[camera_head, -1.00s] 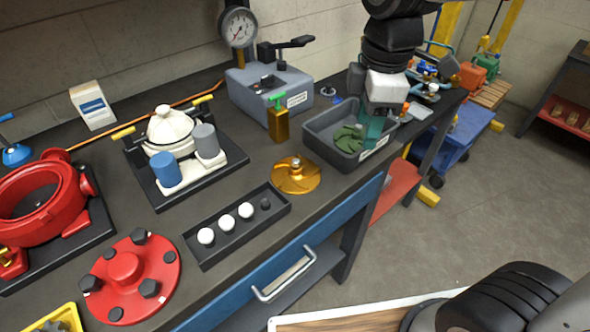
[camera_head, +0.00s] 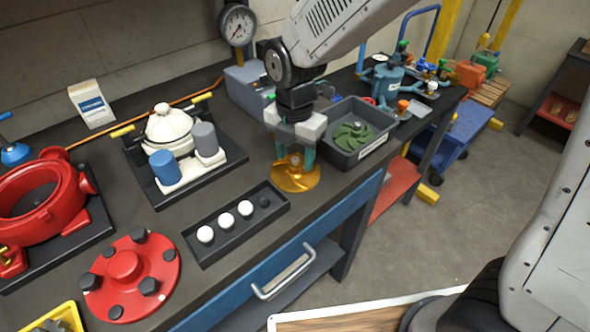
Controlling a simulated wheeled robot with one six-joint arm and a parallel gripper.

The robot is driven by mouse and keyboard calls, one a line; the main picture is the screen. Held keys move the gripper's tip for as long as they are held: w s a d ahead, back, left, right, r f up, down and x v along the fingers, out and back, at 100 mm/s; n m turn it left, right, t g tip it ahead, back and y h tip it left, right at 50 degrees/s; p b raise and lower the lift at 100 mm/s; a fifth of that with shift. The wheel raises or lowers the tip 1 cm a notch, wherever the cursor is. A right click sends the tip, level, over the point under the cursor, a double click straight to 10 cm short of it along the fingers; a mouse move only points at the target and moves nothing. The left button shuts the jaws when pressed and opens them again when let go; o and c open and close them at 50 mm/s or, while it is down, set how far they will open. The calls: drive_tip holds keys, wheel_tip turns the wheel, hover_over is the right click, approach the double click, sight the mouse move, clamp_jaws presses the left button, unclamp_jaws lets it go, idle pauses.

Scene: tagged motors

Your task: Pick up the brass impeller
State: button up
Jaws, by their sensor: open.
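The brass impeller (camera_head: 294,180) is a flat golden disc with a small raised hub. It lies on the dark bench top, right of the black tray of white balls and in front of the grey bin. My gripper (camera_head: 295,160) points down directly over it. Its teal fingers are apart, one on each side of the hub, with the tips at or very near the disc. I cannot tell whether they touch it. Part of the impeller's far side is hidden behind the fingers.
A grey bin (camera_head: 380,149) holding a green impeller (camera_head: 352,136) stands just right of my gripper. A black tray (camera_head: 222,246) with white balls is at front left. A grey press (camera_head: 240,84) stands behind, partly hidden by my arm. The bench's front edge is close.

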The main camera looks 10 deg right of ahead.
drive_tip(key=shift+f, duration=0.5)
clamp_jaws()
drive_tip(key=shift+r, duration=0.1)
